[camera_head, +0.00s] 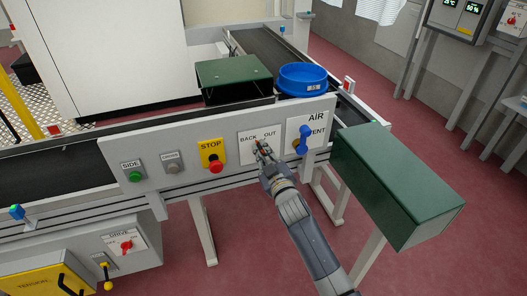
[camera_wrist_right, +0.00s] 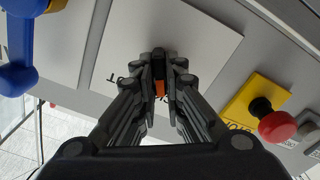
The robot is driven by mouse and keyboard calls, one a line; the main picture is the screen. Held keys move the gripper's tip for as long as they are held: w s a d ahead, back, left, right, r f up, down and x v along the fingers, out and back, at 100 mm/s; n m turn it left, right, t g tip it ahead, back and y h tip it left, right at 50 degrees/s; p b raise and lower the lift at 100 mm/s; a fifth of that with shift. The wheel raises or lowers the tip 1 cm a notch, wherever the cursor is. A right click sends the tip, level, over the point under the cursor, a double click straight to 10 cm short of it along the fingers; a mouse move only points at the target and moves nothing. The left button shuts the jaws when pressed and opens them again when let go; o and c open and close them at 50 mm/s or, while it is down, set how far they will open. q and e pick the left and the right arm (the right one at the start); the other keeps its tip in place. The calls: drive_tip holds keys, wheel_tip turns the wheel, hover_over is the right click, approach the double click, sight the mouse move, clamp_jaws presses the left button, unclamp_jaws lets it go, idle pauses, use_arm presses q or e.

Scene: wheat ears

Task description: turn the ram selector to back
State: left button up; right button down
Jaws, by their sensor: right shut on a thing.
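The ram selector (camera_wrist_right: 159,88) is a small knob with an orange-red part on a white plate (camera_head: 247,147) marked BACK and OUT. The plate also shows in the right wrist view (camera_wrist_right: 205,35). My right gripper (camera_head: 262,150) reaches up to the plate from below and is shut on the selector. In the right wrist view my right gripper (camera_wrist_right: 162,75) has its two fingers on either side of the knob. The fingers hide most of the knob, so I cannot tell which way it points. My left gripper is not in view.
Left of the plate is a yellow STOP plate with a red button (camera_head: 216,166), then a grey button (camera_head: 172,167) and a green button (camera_head: 135,176). To the right is the blue air valve handle (camera_head: 303,139). A green box (camera_head: 395,185) juts out further right. A blue bowl (camera_head: 303,78) stands behind the panel.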

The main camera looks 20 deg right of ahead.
idle(0.4)
drive_tip(key=c, duration=1.7)
unclamp_jaws()
drive_tip(key=s, duration=1.2)
drive_tip(key=shift+d, duration=0.2)
